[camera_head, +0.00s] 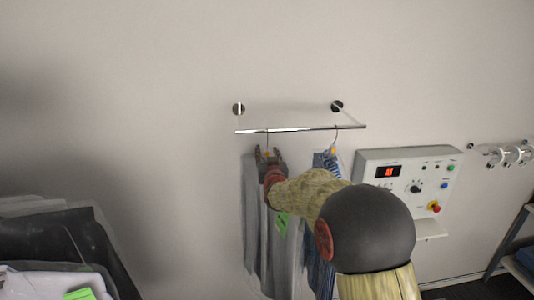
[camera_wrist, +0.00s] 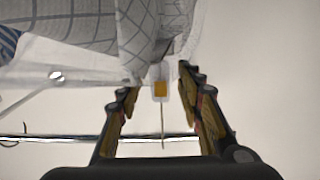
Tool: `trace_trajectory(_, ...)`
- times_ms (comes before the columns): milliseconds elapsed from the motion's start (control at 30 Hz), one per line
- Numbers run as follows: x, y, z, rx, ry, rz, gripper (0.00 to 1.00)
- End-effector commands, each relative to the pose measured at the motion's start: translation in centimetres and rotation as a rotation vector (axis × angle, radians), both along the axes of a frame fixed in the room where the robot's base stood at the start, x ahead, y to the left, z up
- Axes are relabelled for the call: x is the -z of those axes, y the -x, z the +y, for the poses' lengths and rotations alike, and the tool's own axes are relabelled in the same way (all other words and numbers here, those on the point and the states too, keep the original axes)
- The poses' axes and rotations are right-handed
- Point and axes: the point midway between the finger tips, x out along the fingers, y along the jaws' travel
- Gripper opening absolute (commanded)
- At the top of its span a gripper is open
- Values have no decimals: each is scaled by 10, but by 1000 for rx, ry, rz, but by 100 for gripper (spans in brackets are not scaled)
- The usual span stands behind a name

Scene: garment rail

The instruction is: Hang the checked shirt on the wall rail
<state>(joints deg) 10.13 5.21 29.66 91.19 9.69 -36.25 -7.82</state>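The checked shirt (camera_head: 252,225), pale grey with dark grid lines, hangs below the wall rail (camera_head: 300,129) at its left part. It also shows in the wrist view (camera_wrist: 95,22). Its hanger has an orange-marked neck (camera_wrist: 160,88) and a thin hook (camera_wrist: 162,125) that crosses the rail in the wrist view. In the head view the hook reaches up to the rail. My gripper (camera_head: 269,157) is at the hanger neck. In the wrist view my gripper's fingers (camera_wrist: 158,84) stand apart on both sides of the neck, with gaps visible. My arm hides part of the shirt.
A blue striped garment (camera_head: 326,163) hangs on the rail to the right. A control box (camera_head: 405,180) is on the wall right of it, with wall hooks (camera_head: 495,156) farther right. A dark bin (camera_head: 60,245) stands at lower left. The wall left of the rail is clear.

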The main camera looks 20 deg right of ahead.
Motion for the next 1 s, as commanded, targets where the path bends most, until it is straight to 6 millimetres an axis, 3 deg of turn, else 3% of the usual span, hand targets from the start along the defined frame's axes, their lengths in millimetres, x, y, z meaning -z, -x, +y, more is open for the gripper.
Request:
trace_trajectory(600, -3, 94, 27, -1, 1, -4, 37)
trace_trajectory(1000, -1, 110, 32, 0, 1, -2, 37)
